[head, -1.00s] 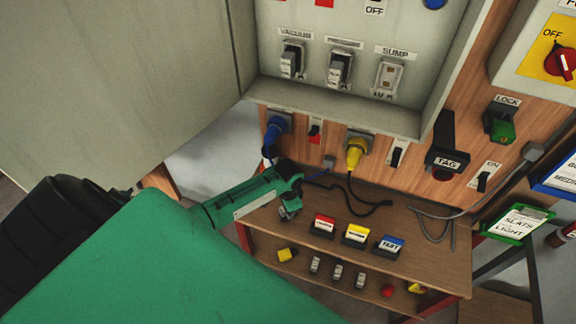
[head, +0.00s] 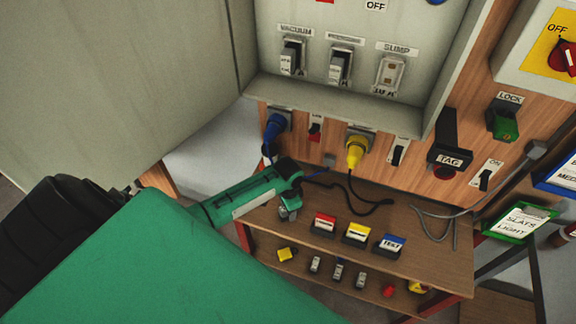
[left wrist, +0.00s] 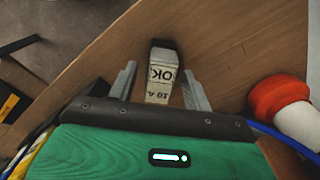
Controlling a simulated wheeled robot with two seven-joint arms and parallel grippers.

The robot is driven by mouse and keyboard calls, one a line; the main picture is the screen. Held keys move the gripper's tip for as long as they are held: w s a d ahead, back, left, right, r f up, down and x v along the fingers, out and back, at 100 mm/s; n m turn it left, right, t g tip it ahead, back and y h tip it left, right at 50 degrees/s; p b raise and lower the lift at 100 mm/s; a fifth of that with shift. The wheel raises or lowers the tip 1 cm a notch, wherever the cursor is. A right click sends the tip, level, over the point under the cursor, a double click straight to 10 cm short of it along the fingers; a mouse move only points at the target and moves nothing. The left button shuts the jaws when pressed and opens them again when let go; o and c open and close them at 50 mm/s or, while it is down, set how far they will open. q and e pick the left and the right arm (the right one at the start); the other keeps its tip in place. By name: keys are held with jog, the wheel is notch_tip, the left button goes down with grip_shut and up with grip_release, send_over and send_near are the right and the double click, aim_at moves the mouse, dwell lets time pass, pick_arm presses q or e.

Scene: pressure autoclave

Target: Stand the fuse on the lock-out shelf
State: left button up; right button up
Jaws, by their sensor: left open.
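A fuse (left wrist: 162,72) with a dark end and a pale label reading "OK" and "10 A" shows in the left wrist view. It lies between the two fingers of my left gripper (left wrist: 159,76), which are apart with gaps on both sides of it. In the head view my left gripper (head: 288,211) is over the left part of the wooden bench (head: 425,225); I cannot make out the fuse there. The lower shelf (head: 322,291) under the bench holds several small grey pieces (head: 338,271). Which surface is the lock-out shelf cannot be read. My right gripper is not in view.
Red (head: 323,224), yellow (head: 357,234) and blue (head: 391,245) labelled blocks stand on the bench. Blue (head: 272,130) and yellow (head: 355,150) plugs with cables hang above it. A red-and-white object (left wrist: 285,105) is close right of the gripper in the wrist view.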

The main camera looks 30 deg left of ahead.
pick_arm(q)
notch_tip(320, 180, up, 11)
jog(key=b, duration=0.1)
jog(key=shift+b, duration=0.3)
jog(key=shift+r, duration=0.1)
